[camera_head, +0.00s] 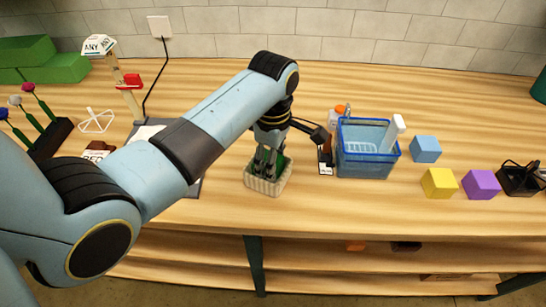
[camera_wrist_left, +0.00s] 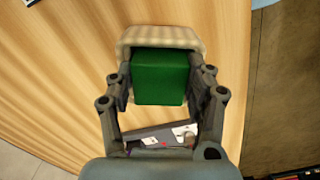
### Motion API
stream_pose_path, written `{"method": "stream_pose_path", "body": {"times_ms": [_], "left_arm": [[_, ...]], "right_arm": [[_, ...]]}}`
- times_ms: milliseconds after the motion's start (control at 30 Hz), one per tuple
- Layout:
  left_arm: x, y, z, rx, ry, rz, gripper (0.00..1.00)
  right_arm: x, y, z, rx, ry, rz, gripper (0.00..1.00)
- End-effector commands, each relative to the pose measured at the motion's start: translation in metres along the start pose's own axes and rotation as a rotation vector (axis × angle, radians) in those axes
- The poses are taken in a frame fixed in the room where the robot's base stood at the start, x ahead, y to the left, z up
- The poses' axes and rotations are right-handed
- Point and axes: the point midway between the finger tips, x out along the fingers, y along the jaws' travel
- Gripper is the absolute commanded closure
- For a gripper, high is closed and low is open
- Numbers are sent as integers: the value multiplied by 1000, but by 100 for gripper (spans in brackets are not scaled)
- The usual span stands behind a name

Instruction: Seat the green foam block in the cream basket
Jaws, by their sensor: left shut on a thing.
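The cream basket (camera_head: 268,187) stands on the table near its front edge, below my left gripper (camera_head: 268,168). In the left wrist view, the gripper (camera_wrist_left: 161,92) is shut on the green foam block (camera_wrist_left: 160,78), one finger on each side. The cream basket's ribbed rim (camera_wrist_left: 160,37) shows beyond the block in that view. In the head view, the fingertips and the block's green (camera_head: 283,163) are at the basket's mouth, partly within its rim. The block's underside is hidden, so I cannot tell whether it touches the basket floor. My right gripper is not in view.
A blue bin (camera_head: 366,163) with a white-handled tool stands to the right. Beyond it are blue (camera_head: 425,149), yellow (camera_head: 439,183) and purple (camera_head: 481,185) cubes and a black holder (camera_head: 520,180). Flower stems in a dark stand (camera_head: 50,138) are at left. The table front right of the basket is clear.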

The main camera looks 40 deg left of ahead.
Motion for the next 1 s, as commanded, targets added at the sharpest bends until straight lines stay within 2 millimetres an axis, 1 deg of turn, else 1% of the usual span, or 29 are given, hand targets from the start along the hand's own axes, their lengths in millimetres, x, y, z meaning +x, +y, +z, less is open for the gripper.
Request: {"method": "stream_pose_path", "body": {"times_ms": [367, 400, 600, 767, 800, 933, 1000], "left_arm": [[0, 0, 0, 0, 0, 0, 83], [0, 0, 0, 0, 0, 0, 44], [0, 0, 0, 0, 0, 0, 19], [0, 0, 0, 0, 0, 0, 19], [0, 0, 0, 0, 0, -1, 18], [0, 0, 0, 0, 0, -1, 1], [0, 0, 0, 0, 0, -1, 0]], "right_arm": [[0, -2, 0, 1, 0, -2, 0], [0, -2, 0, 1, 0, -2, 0], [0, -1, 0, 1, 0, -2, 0], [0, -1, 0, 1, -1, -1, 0], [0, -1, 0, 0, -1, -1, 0], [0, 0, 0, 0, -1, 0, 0], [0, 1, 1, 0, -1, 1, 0]]}}
